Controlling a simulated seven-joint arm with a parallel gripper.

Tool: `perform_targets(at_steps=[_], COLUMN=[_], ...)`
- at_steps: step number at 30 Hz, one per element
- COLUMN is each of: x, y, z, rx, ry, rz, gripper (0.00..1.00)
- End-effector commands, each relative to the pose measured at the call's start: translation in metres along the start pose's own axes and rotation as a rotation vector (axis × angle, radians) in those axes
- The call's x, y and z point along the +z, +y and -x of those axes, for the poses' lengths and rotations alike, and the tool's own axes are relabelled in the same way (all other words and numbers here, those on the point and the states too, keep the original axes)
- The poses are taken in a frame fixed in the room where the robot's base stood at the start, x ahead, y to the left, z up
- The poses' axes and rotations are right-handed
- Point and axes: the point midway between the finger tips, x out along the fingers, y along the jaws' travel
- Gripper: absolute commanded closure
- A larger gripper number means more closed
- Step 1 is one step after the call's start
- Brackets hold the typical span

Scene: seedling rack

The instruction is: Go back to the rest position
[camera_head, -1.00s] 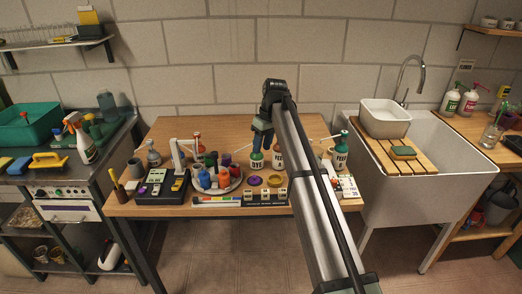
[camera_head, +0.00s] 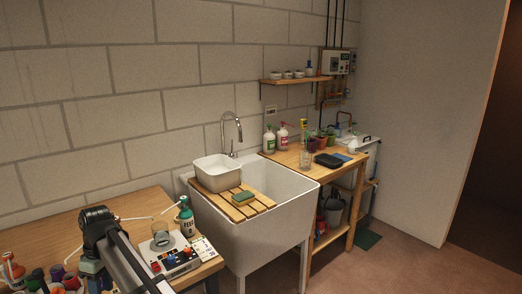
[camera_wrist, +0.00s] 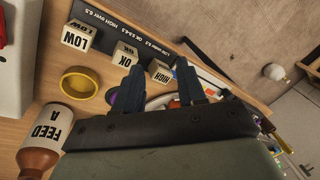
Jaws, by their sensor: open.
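My gripper (camera_wrist: 158,84) shows in the wrist view with its two dark fingers apart and nothing between the tips. It is over the wooden table (camera_head: 62,216). Near the fingers are cream blocks marked LOW (camera_wrist: 78,36), OK (camera_wrist: 125,56) and HIGH (camera_wrist: 161,73), beside a dark lettered strip (camera_wrist: 118,27). A yellow round dish (camera_wrist: 80,83) and a brown-and-white FEED A bottle (camera_wrist: 45,134) are to the left. A purple thing is partly hidden behind one finger. In the head view my arm crosses the lower left; the fingertips cannot be made out.
A green-topped bottle (camera_head: 186,217) and a device with coloured knobs (camera_head: 170,263) stand at the table's right end. Right of them is a white sink (camera_head: 285,205) with a basin (camera_head: 217,176), slatted board and sponge (camera_head: 243,198). A side bench (camera_head: 337,173) holds bottles and pots.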

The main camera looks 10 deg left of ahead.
Motion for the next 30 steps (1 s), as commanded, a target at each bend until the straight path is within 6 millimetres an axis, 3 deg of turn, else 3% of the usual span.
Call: perform_targets(at_steps=[1,5,14,18,24,30], x=[0.027,0.069,0.158,0.208,0.287,0.367], y=[-0.011,-0.012,0.045,0.069,0.092,0.1], z=[-0.022,-0.065,-0.148,-0.185,-0.241,-0.294], rx=[-0.009,-0.025,-0.042,-0.049,-0.064,-0.082], ry=[-0.017,-0.051,-0.094,-0.112,-0.141,-0.17], rz=[-0.006,-0.043,-0.244,-0.354,-0.522,-0.687], gripper=[0.6,0.6,0.6,0.6,0.6,0.6])
